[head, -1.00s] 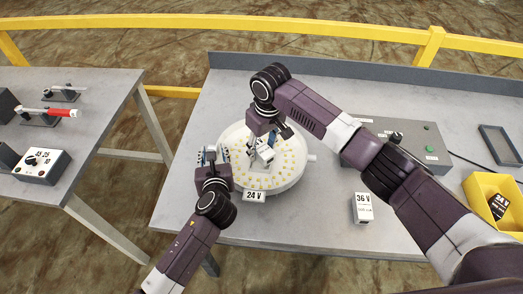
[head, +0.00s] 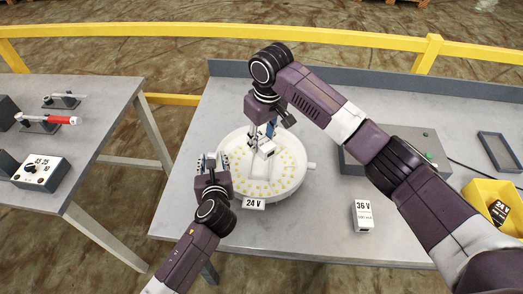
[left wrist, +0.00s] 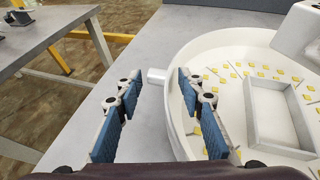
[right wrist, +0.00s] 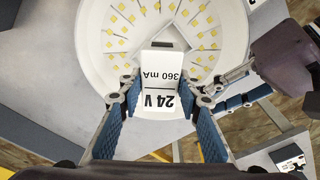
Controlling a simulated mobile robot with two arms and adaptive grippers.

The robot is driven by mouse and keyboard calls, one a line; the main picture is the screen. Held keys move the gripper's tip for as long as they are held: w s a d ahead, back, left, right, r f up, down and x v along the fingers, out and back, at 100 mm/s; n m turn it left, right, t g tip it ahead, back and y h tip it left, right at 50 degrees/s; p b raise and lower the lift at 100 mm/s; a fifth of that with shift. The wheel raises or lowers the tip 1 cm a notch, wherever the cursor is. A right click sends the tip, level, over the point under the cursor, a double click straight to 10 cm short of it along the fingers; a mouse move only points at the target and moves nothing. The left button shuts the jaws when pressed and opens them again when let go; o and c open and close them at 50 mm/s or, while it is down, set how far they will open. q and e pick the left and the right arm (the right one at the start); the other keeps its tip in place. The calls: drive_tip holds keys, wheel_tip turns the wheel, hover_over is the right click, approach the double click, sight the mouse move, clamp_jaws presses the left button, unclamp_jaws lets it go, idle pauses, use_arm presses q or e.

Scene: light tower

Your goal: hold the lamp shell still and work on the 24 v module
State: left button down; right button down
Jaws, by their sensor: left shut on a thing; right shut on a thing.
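The lamp shell (head: 296,187) is a round white dish with yellow LEDs, lying on the table; it also shows in the left wrist view (left wrist: 178,120). My left gripper (head: 210,162) is shut on its left rim, one finger outside the wall and one inside. My right gripper (head: 263,135) is shut on the white 24 V module (right wrist: 160,88), marked "24 V 360 mA", and holds it over the shell's middle. The left wrist view shows an empty rectangular pocket (left wrist: 252,115) inside the shell, with the module above it at the upper right.
A 24 V label (head: 253,204) stands at the shell's front. A 36 V box (head: 363,215) is to its right. A yellow bin (head: 480,203) holds a dark 24 V piece. A grey console (head: 352,166) stands behind my right arm. A side table with a dial box (head: 40,174) is left.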

sight(260, 139)
use_arm(q)
drive_tip(key=shift+f, duration=0.1)
use_arm(e)
wheel_tip(260, 139, up, 3)
drive_tip(key=shift+f, duration=0.1)
drive_tip(key=shift+r, duration=0.3)
drive_tip(key=m, duration=0.2)
drive_tip(key=f+m, duration=0.1)
drive_tip(key=shift+a+m, duration=0.1)
drive_tip(key=shift+m, duration=0.3)
wheel_tip(260, 139, down, 2)
drive_tip(key=m+h, duration=0.1)
drive_tip(key=m, duration=0.4)
drive_tip(key=shift+s, duration=0.1)
drive_tip(key=shift+f, duration=2.9)
drive_tip(key=shift+f, duration=1.1)
drive_tip(key=c, duration=1.3)
unclamp_jaws()
drive_tip(key=shift+s+f, duration=0.1)
